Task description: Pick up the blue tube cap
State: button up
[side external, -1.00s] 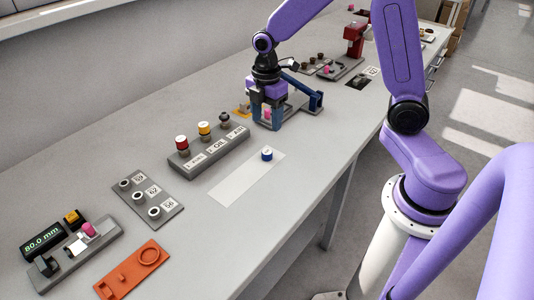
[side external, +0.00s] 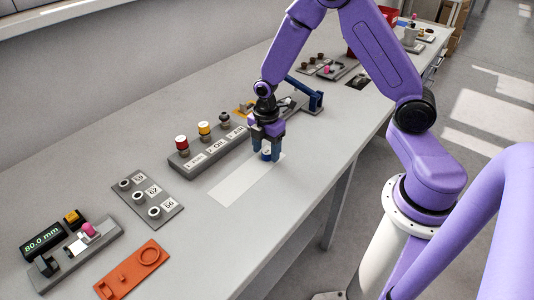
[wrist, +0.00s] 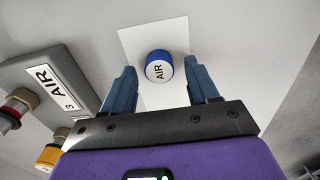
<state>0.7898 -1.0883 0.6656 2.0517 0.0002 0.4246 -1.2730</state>
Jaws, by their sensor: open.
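The blue tube cap (wrist: 159,66) has a white top lettered "AIR" and sits on a white sheet (wrist: 180,32) on the bench. In the side view the cap (side external: 266,151) shows partly between the fingers of my gripper (side external: 266,153). In the wrist view my gripper (wrist: 163,88) is open, with one blue finger on each side. The cap appears centred between the fingers and slightly beyond their tips. No contact with the cap is visible.
A grey block (side external: 208,151) with labelled capped posts stands left of my gripper. A blue-handled fixture (side external: 306,92) is behind it. A plate with numbered rings (side external: 149,199) and an orange tray (side external: 132,270) lie nearer the front left. The white sheet's front part is clear.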

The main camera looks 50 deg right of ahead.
jog(key=shift+f, duration=0.35)
jog(key=c, duration=1)
jog(key=shift+r, duration=0.8)
jog(key=s+r, duration=0.3)
jog(key=s, duration=0.1)
jog(key=s+r, duration=0.4)
jog(key=s, duration=0.1)
jog(key=s+r, duration=0.4)
jog(key=s, duration=0.1)
jog(key=shift+r, duration=0.2)
